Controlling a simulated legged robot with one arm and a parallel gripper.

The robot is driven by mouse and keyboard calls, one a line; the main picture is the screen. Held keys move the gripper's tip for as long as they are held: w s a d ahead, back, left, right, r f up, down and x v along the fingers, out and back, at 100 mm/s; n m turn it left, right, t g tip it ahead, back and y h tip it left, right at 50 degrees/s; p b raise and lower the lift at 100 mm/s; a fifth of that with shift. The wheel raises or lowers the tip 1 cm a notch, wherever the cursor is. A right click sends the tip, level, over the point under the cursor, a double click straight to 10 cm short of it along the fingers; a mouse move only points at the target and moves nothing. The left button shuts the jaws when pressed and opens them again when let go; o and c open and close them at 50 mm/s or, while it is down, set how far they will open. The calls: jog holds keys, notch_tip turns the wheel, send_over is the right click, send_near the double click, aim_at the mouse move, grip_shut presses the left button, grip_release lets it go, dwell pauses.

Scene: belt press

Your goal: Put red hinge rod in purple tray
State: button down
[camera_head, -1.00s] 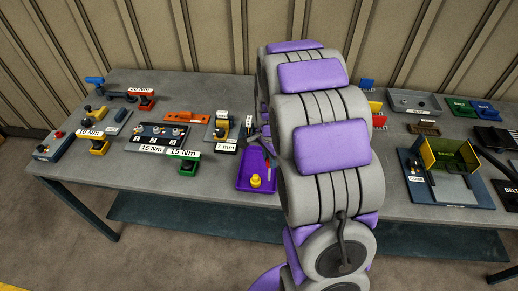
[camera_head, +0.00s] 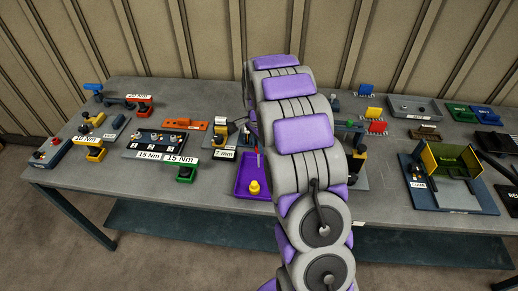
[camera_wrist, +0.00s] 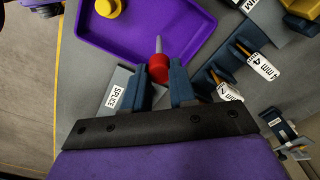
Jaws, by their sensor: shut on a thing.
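The purple tray (camera_head: 243,189) lies on the table left of my arm, with a yellow knob-like piece (camera_head: 254,188) in it. In the wrist view the tray (camera_wrist: 190,42) is just beyond my fingertips, with the yellow piece (camera_wrist: 109,7) at its upper left. My gripper (camera_wrist: 160,82) is shut on the red hinge rod (camera_wrist: 158,68), whose grey tapered tip points toward the tray and overlaps its near edge in the picture. The height of the rod above the tray is unclear. In the head view my arm hides most of the gripper.
A grey block labelled SPLICE (camera_wrist: 116,92) is left of my fingers. Dark holders with "mm" tags (camera_wrist: 262,66) are close on the right. Several labelled fixtures crowd the table's left side, including a green one (camera_head: 186,173). A yellow-sided fixture (camera_head: 455,165) stands at right.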

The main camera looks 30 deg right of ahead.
notch_tip(320, 180, down, 2)
jog(key=shift+f, duration=0.15)
jog(key=c, duration=0.9)
grip_release()
